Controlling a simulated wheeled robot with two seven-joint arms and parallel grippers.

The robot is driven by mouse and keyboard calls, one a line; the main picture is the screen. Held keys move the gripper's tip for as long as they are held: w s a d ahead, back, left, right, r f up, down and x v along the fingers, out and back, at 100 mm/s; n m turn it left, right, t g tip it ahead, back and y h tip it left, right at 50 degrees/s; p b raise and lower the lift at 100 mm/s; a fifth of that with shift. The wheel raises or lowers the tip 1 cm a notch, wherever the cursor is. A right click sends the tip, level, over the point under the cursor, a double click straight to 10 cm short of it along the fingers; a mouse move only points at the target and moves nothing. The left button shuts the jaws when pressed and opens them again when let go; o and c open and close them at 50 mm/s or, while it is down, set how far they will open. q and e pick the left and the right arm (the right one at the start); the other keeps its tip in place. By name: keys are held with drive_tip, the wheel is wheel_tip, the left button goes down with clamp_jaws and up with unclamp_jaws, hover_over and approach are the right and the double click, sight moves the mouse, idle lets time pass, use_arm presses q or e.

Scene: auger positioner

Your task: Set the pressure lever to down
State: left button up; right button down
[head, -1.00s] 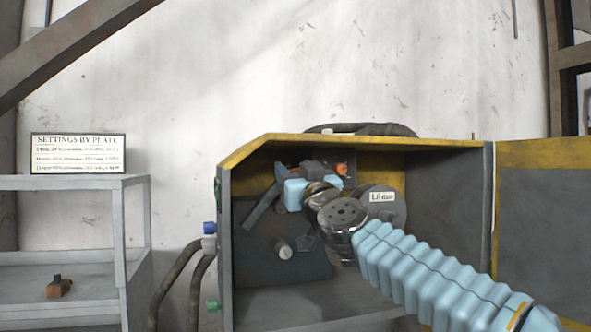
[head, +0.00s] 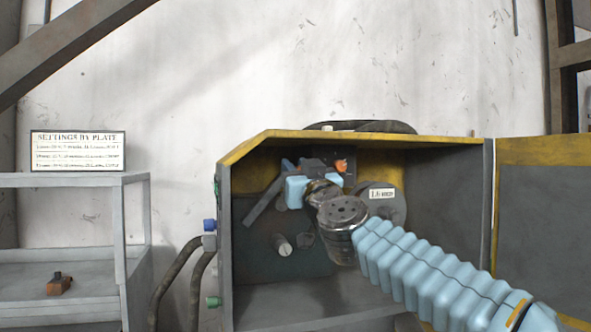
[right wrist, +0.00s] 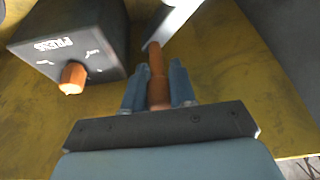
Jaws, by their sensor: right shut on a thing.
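My right gripper (head: 292,167) reaches into the open feeder box. In the right wrist view its two blue fingers (right wrist: 159,85) are shut around an orange handle (right wrist: 157,62), which I take to be the pressure lever's. A light grey bar (right wrist: 176,20) shows just beyond the handle. In the head view a slanted grey bar (head: 262,203) runs down and left from the gripper; the handle itself is hidden there. A dark box marked PRESS (right wrist: 62,45) with an orange knob (right wrist: 73,77) stands beside the handle. My left gripper is not in view.
The feeder box (head: 350,138) has side walls and a yellow-edged top around my arm. A reel labelled 1.6 mm (head: 392,213) sits right of my wrist. A pale knob (head: 283,245) is below. A shelf (head: 80,181) with a settings sign (head: 78,151) stands left.

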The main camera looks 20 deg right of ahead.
drive_tip(key=shift+d+f+m, duration=0.35)
drive_tip(key=shift+f+m, duration=0.05)
drive_tip(key=shift+m, duration=0.1)
drive_tip(key=d+f+m+g+h+b, duration=0.1)
drive_tip(key=d+f+m+h+b, duration=0.2)
drive_tip(key=f+m+h, duration=0.3)
wheel_tip(320, 180, down, 4)
drive_tip(key=d+m, duration=0.1)
drive_tip(key=m, duration=0.6)
drive_tip(key=shift+d+r+g+h, duration=0.2)
drive_tip(key=shift+g+h, duration=0.1)
drive_tip(key=shift+h, duration=0.1)
drive_tip(key=shift+w+f, duration=0.15)
drive_tip(key=c, duration=0.9)
unclamp_jaws()
drive_tip(key=shift+c, duration=0.2)
drive_tip(key=shift+s, duration=0.2)
drive_tip(key=b+v, duration=0.2)
drive_tip(key=v, duration=1.1)
drive_tip(key=shift+s+a, duration=0.15)
drive_tip(key=shift+s, duration=0.1)
